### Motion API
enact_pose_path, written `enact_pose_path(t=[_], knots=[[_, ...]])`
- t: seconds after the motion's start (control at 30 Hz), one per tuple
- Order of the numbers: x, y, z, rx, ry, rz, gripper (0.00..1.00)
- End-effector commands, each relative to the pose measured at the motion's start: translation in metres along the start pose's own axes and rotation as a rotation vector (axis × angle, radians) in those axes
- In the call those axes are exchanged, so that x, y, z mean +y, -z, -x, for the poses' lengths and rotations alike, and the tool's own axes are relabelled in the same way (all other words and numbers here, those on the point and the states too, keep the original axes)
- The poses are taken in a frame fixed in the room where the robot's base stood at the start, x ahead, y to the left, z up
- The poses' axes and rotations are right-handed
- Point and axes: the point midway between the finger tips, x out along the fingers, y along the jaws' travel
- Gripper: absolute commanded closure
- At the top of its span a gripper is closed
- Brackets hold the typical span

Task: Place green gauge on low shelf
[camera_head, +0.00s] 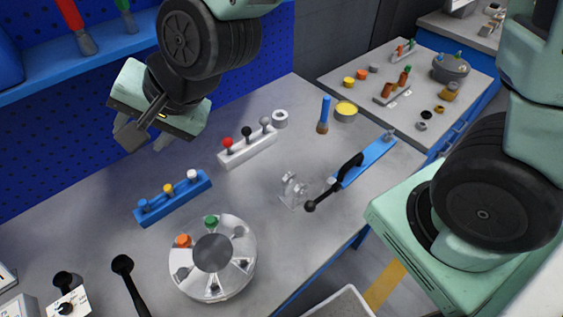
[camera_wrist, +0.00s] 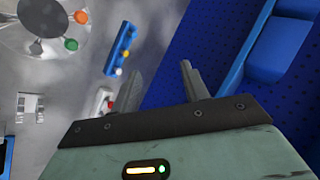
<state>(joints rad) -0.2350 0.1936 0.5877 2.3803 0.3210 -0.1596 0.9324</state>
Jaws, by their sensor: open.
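A green-topped plug (camera_head: 210,222), which looks like the green gauge, stands in the round silver flanged shell (camera_head: 243,284) on the workbench. It also shows in the wrist view (camera_wrist: 71,44), at the upper left. An orange plug (camera_head: 184,241) stands beside it in the same shell. A blue shelf (camera_head: 60,80) runs along the pegboard at the upper left; I cannot tell if this is the low shelf. A green-handled tool (camera_head: 126,16) stands on it. My gripper (camera_head: 148,140) is open and empty, above the bench near the pegboard, away from the shell. Its fingers show in the wrist view (camera_wrist: 158,75).
A blue rack with several plugs (camera_head: 174,201) lies between my gripper and the shell. A white rack (camera_head: 247,149) with knobbed pins, a toggle clamp (camera_head: 340,180) and a blue-handled brush (camera_head: 325,112) stand farther right. A second table (camera_head: 345,75) stands behind.

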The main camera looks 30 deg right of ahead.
Motion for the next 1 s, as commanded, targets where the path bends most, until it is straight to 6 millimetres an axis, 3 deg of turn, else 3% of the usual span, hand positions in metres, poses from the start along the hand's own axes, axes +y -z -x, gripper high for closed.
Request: enact_pose_path(t=[0.2,0.4,0.6,0.87,1.0], knots=[[0.084,-0.036,0.057,-0.228,-0.294,0.617,0.55],[0.141,-0.050,0.107,-0.460,-0.449,0.983,0.55],[0.160,-0.054,0.128,-0.565,-0.493,1.107,0.55],[0.161,-0.054,0.129,-0.569,-0.494,1.111,0.55],[0.169,-0.056,0.120,-0.569,-0.494,1.110,0.55]])
